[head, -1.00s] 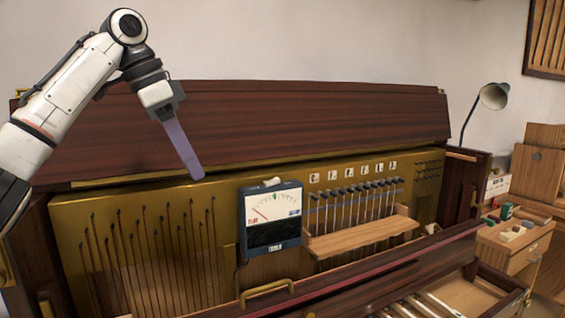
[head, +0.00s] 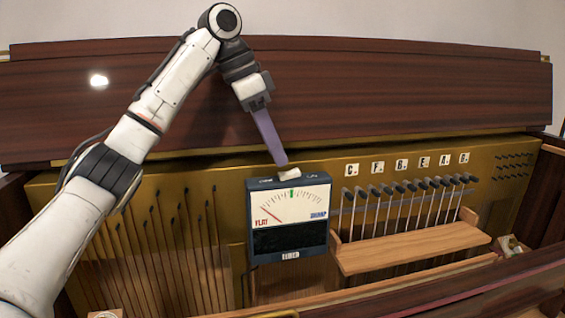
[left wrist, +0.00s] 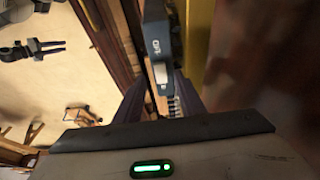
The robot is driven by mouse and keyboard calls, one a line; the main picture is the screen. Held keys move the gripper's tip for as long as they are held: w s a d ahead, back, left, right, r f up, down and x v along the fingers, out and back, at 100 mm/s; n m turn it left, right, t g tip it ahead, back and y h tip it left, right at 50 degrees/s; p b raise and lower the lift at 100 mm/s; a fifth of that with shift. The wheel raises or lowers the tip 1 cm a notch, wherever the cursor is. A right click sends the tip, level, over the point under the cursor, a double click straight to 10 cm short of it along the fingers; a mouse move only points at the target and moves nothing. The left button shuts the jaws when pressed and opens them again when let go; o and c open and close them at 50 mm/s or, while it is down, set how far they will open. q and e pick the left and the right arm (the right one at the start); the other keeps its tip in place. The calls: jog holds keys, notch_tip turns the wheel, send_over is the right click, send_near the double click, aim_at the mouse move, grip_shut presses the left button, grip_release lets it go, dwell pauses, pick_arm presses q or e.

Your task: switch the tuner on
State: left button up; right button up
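The tuner (head: 318,215) is a dark blue box on the brass panel, with a white dial and a dark lower panel. Its needle lies toward FLAT at the left. A pale switch (head: 289,173) sits on its top; it also shows in the left wrist view (left wrist: 160,73). I cannot tell which way it is set. My left gripper (head: 284,162) points down with its purple fingers just above the switch; I cannot tell whether they touch it. In the left wrist view its fingers (left wrist: 161,82) stand apart with the switch between them.
A wooden ledge (head: 410,247) with several dark-headed pins above it is right of the tuner. Several thin rods (head: 163,250) stand left of it, behind my arm. The dark wooden lid (head: 400,95) rises behind. A wooden rail runs along the front.

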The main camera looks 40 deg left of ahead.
aim_at(286, 173)
pick_arm(q)
jog(key=shift+x, duration=2.05)
